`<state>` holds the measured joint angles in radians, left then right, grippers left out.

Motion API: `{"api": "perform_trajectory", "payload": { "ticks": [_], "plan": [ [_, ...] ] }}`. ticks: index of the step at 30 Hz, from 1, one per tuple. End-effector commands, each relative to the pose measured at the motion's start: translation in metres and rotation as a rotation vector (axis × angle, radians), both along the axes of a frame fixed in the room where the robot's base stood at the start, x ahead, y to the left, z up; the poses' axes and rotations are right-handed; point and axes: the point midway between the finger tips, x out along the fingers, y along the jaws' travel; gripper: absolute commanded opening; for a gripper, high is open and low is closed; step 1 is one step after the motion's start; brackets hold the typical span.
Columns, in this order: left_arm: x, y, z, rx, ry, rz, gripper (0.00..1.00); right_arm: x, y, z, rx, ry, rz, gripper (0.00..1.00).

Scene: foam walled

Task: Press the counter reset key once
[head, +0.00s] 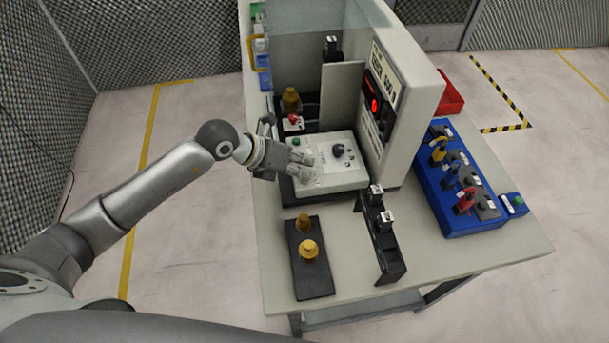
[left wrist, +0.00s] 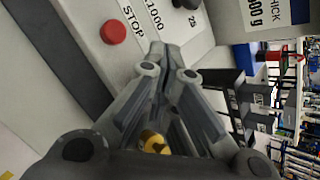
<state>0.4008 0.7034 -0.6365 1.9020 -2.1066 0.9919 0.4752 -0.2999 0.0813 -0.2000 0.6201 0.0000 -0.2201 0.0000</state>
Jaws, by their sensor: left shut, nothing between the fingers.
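A white control panel (head: 345,178) on the bench has a green button (head: 296,141) and a black knob (head: 338,150). My left gripper (head: 311,168) is over the panel's left part, its fingers together with nothing between them. In the left wrist view the closed fingertips (left wrist: 158,48) point at the panel face, beside a red button (left wrist: 113,32) labelled STOP and printed numbers. Whether the tips touch the panel, I cannot tell. I cannot make out a key marked as counter reset; the fingers cover part of the panel. My right gripper is not in view.
A tall grey housing (head: 413,75) with a lit red display (head: 373,105) stands right of the panel. A dark plate with brass weights (head: 308,250), a black stand (head: 386,250) and a blue tray (head: 455,215) are also on the bench. The bench's front corner is clear.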

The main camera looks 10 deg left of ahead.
Motion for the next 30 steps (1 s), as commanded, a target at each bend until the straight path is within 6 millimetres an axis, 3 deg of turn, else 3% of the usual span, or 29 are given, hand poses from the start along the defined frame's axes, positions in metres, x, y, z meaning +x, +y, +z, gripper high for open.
{"api": "perform_trajectory", "payload": {
  "ticks": [7, 20, 30],
  "plan": [
    [0.000, 0.000, 0.016, 0.000, 0.000, 0.000, 0.00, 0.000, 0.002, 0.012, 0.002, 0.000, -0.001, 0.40],
    [0.000, 0.000, 0.019, 0.000, -0.001, 0.001, 0.00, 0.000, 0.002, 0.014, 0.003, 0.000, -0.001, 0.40],
    [0.000, 0.000, 0.051, 0.001, -0.001, 0.000, 0.00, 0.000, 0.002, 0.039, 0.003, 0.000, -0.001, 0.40]
  ]
}}
